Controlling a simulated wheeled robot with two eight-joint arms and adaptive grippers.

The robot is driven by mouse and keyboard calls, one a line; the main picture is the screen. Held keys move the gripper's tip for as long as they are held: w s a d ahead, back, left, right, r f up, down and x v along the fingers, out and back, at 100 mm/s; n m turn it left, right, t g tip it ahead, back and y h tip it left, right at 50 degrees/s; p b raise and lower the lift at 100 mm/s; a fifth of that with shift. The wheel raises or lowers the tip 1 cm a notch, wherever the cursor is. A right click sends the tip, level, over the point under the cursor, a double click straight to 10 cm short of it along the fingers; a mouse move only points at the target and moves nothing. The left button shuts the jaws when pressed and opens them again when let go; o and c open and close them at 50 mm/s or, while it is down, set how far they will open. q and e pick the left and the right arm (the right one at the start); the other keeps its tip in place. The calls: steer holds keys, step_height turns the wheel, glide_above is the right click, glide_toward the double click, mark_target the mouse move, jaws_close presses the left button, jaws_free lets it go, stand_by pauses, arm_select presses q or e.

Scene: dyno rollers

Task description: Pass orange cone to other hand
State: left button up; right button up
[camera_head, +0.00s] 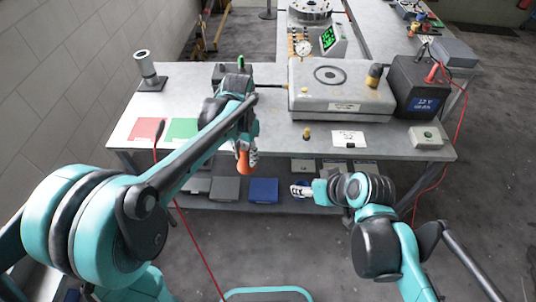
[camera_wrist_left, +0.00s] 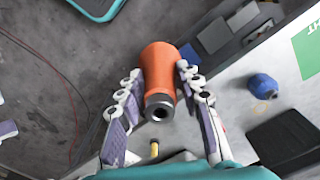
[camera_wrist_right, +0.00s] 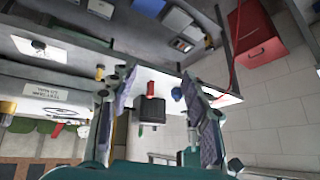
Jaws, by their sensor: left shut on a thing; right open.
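The orange cone (camera_head: 243,162) is in my left gripper (camera_head: 246,156), in front of the table's front edge. In the left wrist view the orange cone (camera_wrist_left: 157,68) sits between the two fingers of my left gripper (camera_wrist_left: 160,95), its dark ringed end with a round hole facing the camera. My right gripper (camera_head: 300,190) is to the right of the cone and a little lower, apart from it, pointing left. In the right wrist view my right gripper (camera_wrist_right: 160,85) has its fingers spread, with nothing held between them. The cone is not clearly seen in that view.
The grey table (camera_head: 290,143) carries a large grey machine box (camera_head: 340,95), a black battery box (camera_head: 412,90), a red mat (camera_head: 147,129) and a green mat (camera_head: 183,128). Below is a shelf with boxes, including a blue one (camera_head: 263,190). A red cable (camera_head: 190,235) hangs at left.

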steer(key=w+a+r+n+y, duration=0.1)
steer(key=w+a+n+y, duration=0.2)
steer(key=w+a, duration=0.1)
steer(key=n+y, duration=0.5)
glide_toward(245, 150)
steer(key=shift+t, duration=0.3)
steer(key=x, duration=1.1)
steer(key=shift+a+f, duration=0.1)
steer(key=shift+f, duration=0.2)
steer(key=shift+c, duration=0.3)
jaws_close()
arm_select(q)
steer(key=o, duration=1.2)
steer(key=shift+w, duration=0.1)
steer(key=shift+o, duration=0.2)
arm_select(e)
steer(key=shift+s, duration=0.1)
arm_select(q)
steer(key=shift+w+a, duration=0.1)
